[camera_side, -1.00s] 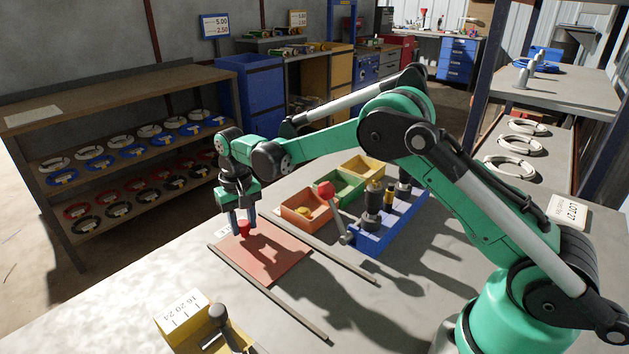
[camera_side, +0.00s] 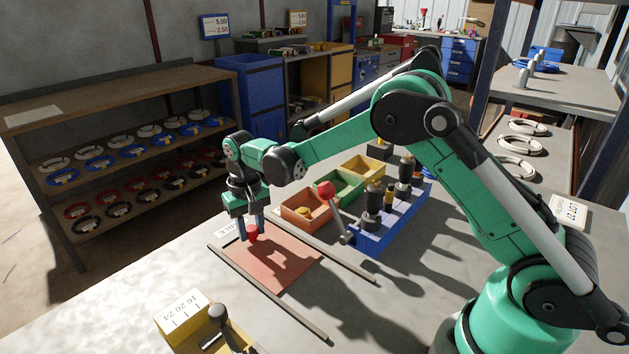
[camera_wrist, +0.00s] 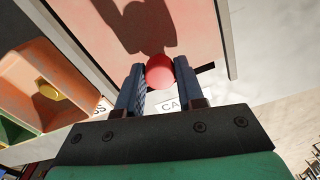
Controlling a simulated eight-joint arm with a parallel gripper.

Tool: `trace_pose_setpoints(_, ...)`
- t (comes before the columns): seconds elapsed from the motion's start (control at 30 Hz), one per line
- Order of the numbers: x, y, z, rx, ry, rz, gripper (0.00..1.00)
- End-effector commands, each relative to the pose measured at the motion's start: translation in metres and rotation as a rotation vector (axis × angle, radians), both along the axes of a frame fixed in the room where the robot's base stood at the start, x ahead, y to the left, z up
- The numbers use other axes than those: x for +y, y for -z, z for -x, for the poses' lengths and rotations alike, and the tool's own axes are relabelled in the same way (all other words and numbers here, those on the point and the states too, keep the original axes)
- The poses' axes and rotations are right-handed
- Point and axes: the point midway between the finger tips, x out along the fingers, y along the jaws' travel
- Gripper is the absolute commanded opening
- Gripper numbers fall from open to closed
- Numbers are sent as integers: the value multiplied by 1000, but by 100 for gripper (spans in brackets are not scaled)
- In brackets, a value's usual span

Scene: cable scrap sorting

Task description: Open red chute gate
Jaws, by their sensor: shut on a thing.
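The red chute gate (camera_side: 280,266) is a flat plate lying between two grey rails on the bench. It also shows in the wrist view (camera_wrist: 200,30). Its round red knob (camera_side: 253,238) stands near the plate's far left end. My gripper (camera_side: 252,231) is above the plate with its blue-grey fingers shut on the knob (camera_wrist: 159,74), one finger on each side. In the wrist view a narrow dark strip (camera_wrist: 206,67) shows by the plate's end next to the knob. The shadow of my arm covers part of the plate.
Orange (camera_side: 304,209), green and yellow bins stand behind the far rail (camera_side: 330,254). A blue block with a red-balled lever (camera_side: 326,189) stands right of them. A yellow box with a dark-knobbed lever (camera_side: 218,313) is at the front. Bench left of the gate is clear.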

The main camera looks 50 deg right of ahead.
Motion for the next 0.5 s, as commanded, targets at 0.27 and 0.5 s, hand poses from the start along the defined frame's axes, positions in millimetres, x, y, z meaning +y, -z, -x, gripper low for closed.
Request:
trace_pose_setpoints(0.27, 0, -1, 64, 0, 1, 1, 0)
trace_pose_setpoints(0.5, 0, -1, 88, 1, 1, 2, 0)
